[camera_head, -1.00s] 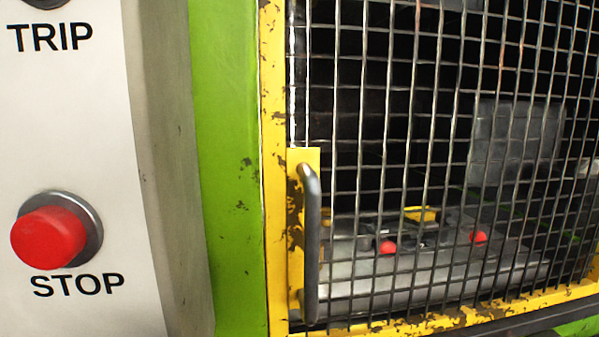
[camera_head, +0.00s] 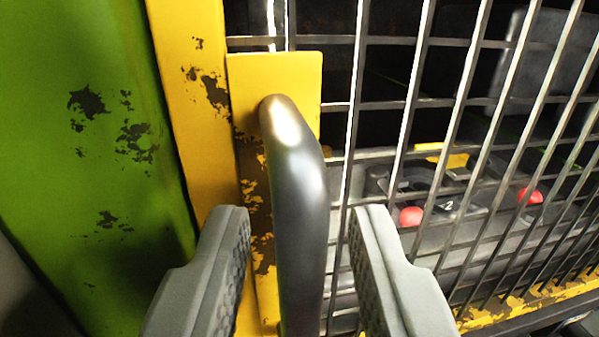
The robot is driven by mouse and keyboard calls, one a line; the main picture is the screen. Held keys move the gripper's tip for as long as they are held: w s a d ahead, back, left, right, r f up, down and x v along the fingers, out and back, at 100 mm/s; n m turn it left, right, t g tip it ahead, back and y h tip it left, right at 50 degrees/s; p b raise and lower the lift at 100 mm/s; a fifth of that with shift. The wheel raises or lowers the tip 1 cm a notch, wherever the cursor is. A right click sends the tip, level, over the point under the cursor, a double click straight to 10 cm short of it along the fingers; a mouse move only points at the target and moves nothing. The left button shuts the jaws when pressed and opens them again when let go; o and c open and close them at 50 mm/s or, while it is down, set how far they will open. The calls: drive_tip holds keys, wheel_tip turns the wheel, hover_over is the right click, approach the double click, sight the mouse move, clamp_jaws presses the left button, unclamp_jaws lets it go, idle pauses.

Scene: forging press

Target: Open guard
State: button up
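The guard is a wire mesh panel in a chipped yellow frame (camera_head: 190,100), and it stands closed across the press opening. A grey metal bar handle (camera_head: 302,200) is fixed to a yellow plate (camera_head: 285,72) at the guard's left side. My gripper (camera_head: 303,215) is open, with one grey finger on each side of the handle's lower part. Gaps show between the handle and both fingers. The handle's lower end is out of the frame.
The green press body (camera_head: 75,120) with chipped paint is to the left. Behind the mesh is a grey die block (camera_head: 365,270) with red knobs (camera_head: 411,216) and a yellow part (camera_head: 443,156).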

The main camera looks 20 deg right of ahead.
drive_tip(key=shift+w+d, duration=0.2)
drive_tip(key=shift+w, duration=0.35)
clamp_jaws()
drive_tip(key=shift+d, duration=0.1)
